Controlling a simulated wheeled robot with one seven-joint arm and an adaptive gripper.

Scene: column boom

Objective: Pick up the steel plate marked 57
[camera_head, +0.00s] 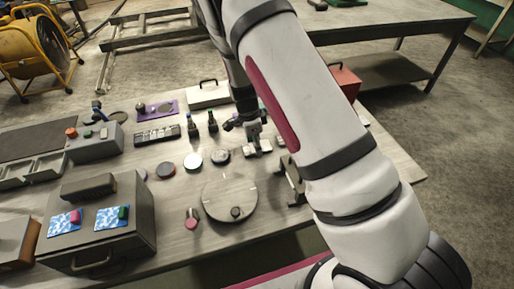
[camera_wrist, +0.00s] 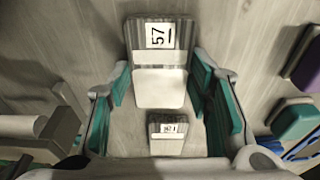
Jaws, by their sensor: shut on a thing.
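The steel plate marked 57 (camera_wrist: 172,57) is in the upper middle of the wrist view. It is grey with a white label and a broad pale band below. My gripper (camera_wrist: 160,84) has its teal-padded fingers on both sides of the plate and is shut on it. A smaller grey piece (camera_wrist: 167,131) with a small, hard-to-read label is below it, between the fingers. In the head view my gripper (camera_head: 246,123) is low over the bench, and small pale pieces are by it. I cannot tell there whether the plate is clear of the bench.
The bench (camera_head: 140,225) holds a round disc (camera_head: 230,198) in front, a grey case (camera_head: 98,243) at left and two dark bottles (camera_head: 212,121) beside my gripper. A red box (camera_head: 346,82) is behind my arm. In the wrist view, a green-and-dark block (camera_wrist: 295,119) is at right.

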